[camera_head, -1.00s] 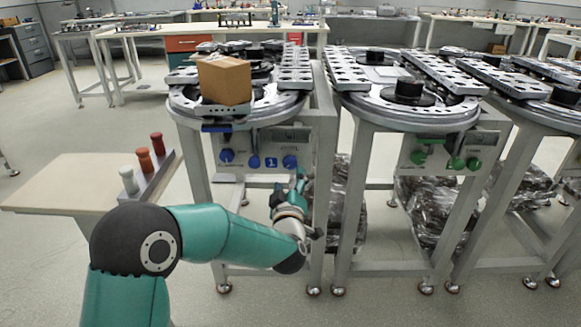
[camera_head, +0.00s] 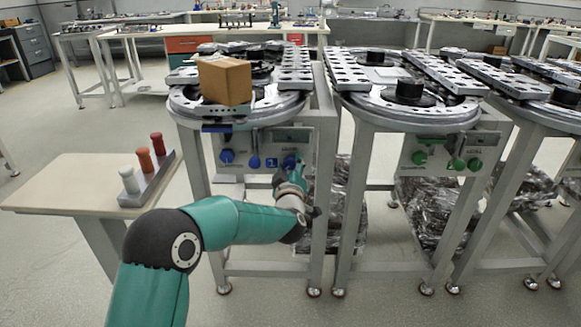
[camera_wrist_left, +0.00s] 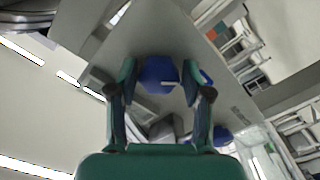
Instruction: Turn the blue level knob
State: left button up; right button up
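The blue level knob (camera_head: 289,161) is the rightmost of the blue knobs on the grey panel (camera_head: 240,142) under the left ring track. My left gripper (camera_head: 290,173) is right in front of it and partly covers it from below. In the left wrist view a blue knob (camera_wrist_left: 158,73) with a light pointer line lies between the two fingertips of my left gripper (camera_wrist_left: 158,82). The fingers are open, one on each side, with a narrow gap to the knob. My right gripper is not in view.
Two more blue knobs (camera_head: 227,156) sit left on the panel. A cardboard box (camera_head: 225,80) rests on the track above. A side table (camera_head: 75,185) at left holds a rack with white, orange and red handles. A table leg (camera_head: 325,200) stands close right of my gripper.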

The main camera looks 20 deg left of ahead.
pick_arm(q)
jog(key=c, duration=0.7)
jog(key=shift+m, duration=1.2)
jog(key=o, duration=1.2)
jog(key=shift+s, duration=0.1)
jog(key=v, duration=1.2)
